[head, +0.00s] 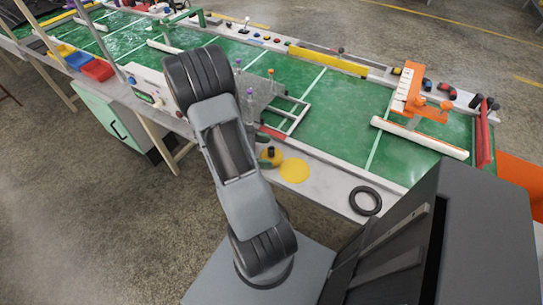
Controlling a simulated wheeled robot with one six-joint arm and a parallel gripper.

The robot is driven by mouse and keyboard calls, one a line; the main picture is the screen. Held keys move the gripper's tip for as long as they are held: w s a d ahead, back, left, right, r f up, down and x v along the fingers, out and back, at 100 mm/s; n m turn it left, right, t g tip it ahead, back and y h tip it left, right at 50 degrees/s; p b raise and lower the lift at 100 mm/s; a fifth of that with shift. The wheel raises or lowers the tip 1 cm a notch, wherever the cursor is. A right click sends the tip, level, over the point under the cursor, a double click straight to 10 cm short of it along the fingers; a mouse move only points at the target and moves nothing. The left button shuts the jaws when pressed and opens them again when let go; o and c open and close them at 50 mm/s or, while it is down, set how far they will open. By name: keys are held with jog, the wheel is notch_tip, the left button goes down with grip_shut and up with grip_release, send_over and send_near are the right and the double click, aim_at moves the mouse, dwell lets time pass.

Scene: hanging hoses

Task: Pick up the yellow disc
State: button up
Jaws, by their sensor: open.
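The yellow disc (294,170) lies flat on the pale front edge of the long table, right of my arm in the head view. Its whole top shows, with nothing on it. My arm rises from my base to a dark joint at the upper left of the disc.
A small yellow object with a dark knob (270,157) sits just left of the disc. A black ring (366,200) lies to its right. A white frame (290,118) stands behind it on the green tabletop (335,110). My dark body fills the lower right.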

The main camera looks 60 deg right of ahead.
jog(key=shift+x, duration=1.35)
jog(key=c, duration=0.8)
jog(key=shift+r, duration=0.15)
